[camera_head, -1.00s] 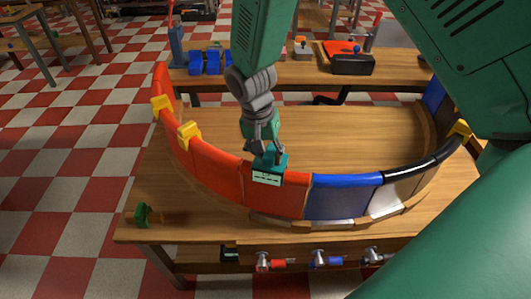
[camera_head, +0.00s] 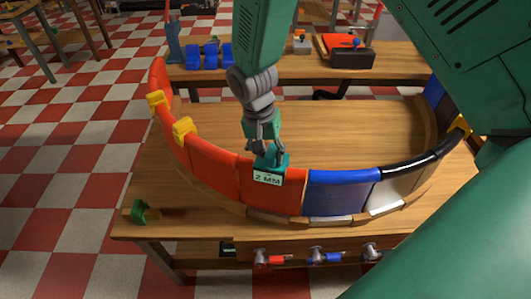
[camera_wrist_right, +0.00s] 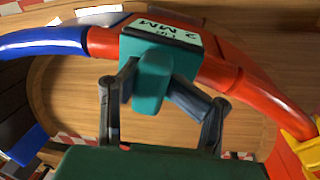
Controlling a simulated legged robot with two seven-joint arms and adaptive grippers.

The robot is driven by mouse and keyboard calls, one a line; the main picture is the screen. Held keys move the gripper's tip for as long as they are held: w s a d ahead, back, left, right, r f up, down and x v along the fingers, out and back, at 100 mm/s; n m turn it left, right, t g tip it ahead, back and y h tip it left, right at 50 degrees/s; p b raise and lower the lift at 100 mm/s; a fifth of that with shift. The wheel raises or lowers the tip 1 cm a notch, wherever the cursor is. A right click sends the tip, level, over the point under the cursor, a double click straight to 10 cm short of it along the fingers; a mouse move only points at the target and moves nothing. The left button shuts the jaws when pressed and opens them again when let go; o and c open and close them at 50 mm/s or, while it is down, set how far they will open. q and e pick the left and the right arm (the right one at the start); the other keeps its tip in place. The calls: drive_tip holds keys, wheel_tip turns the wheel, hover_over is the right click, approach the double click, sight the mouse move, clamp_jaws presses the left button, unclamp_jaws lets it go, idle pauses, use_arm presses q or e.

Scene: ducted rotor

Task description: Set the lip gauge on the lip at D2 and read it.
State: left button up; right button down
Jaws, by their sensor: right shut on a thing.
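The lip gauge (camera_head: 268,177) is a teal block with a pale display that reads "2 MM". It sits on the red lip (camera_head: 225,158) of the curved duct wall, just left of the blue section (camera_head: 343,195). In the right wrist view the gauge (camera_wrist_right: 160,48) straddles the red lip, close to the blue one. My right gripper (camera_head: 264,150) is above the gauge, with its fingers shut on the gauge's teal grip. No D2 mark is legible. My left gripper is not in view.
Yellow clamps (camera_head: 184,129) grip the wall at left, and another (camera_head: 459,124) at right. A green clamp-like piece (camera_head: 140,212) lies at the bench's left edge. Red and blue handled tools (camera_head: 325,257) hang along the bench front. The wooden surface inside the arc is clear.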

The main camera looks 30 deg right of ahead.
drive_tip(key=c, duration=0.7)
unclamp_jaws()
drive_tip(key=shift+w+d, duration=0.1)
drive_tip(key=shift+d, duration=0.1)
drive_tip(key=shift+a, duration=0.1)
drive_tip(key=shift+a, duration=0.1)
drive_tip(key=shift+a+r, duration=0.15)
drive_tip(key=r, duration=0.3)
drive_tip(key=w+r, duration=0.1)
drive_tip(key=r, duration=0.3)
drive_tip(key=a+r, duration=0.1)
drive_tip(key=r, duration=0.3)
drive_tip(key=shift+w+r, duration=0.15)
drive_tip(key=shift+w, duration=0.15)
